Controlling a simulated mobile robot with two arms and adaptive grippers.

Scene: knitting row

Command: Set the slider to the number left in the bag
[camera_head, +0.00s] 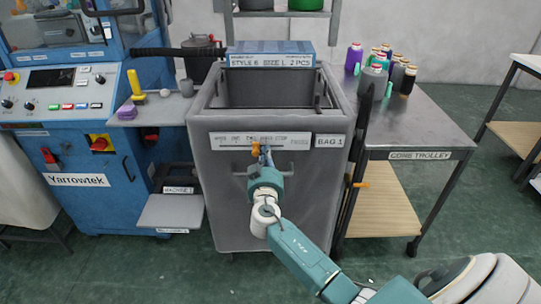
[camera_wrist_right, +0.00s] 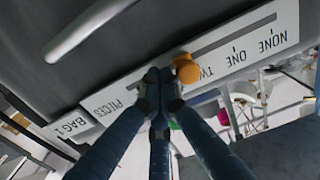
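The orange slider knob (camera_head: 256,150) sits on a white scale plate (camera_head: 222,141) on the front of the grey bag cart (camera_head: 205,180). In the right wrist view the knob (camera_wrist_right: 187,69) is near the TWO mark, slightly to the PIECES side of it. My right gripper (camera_wrist_right: 158,84) has its fingers together, with nothing seen between them. Its tips are beside the knob, on the PIECES side; whether they touch it I cannot tell. They hide the marks beyond TWO. The BAG 1 label (camera_head: 330,141) is right of the scale. The bag's bottom is hidden. My left gripper is out of view.
A blue sign (camera_head: 270,54) behind the bag reads STYLE 6, SIZE L, 2 PCS. A blue Yarrowtek machine (camera_head: 75,160) stands at left. Floor is open in front.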

